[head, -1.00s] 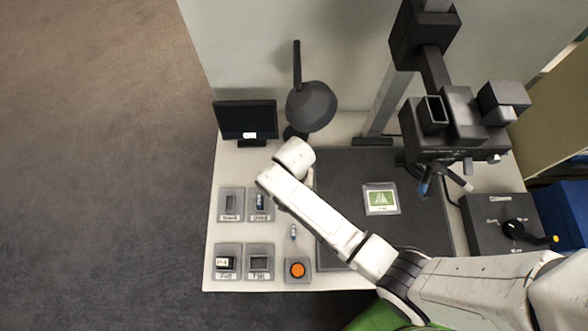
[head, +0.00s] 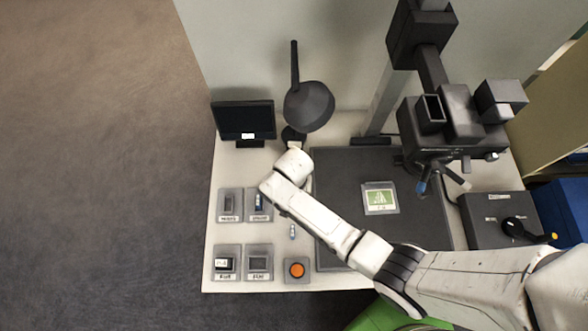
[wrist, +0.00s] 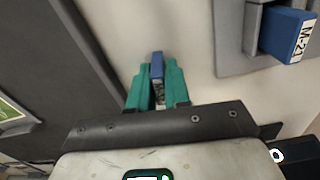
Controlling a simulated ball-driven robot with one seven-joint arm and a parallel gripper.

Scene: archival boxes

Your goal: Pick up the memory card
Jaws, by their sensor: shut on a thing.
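In the wrist view my gripper (wrist: 157,88) has its teal fingers closed on a small blue memory card (wrist: 157,66) with a pale label, which stands up between the fingertips. Pale tabletop lies behind it; I cannot tell whether the card touches it. In the head view my gripper is hidden under my white arm. A small blue-and-white piece (head: 292,231) shows on the tabletop beside the arm there; I cannot tell whether it is the held card.
A grey holder (wrist: 233,50) with a blue piece marked M-21 (wrist: 290,35) is close on the right. Several labelled holders (head: 228,260) and an orange button (head: 297,270) occupy the table's left front. A dark mat (head: 335,170), lamp (head: 309,106) and monitor (head: 243,120) are nearby.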

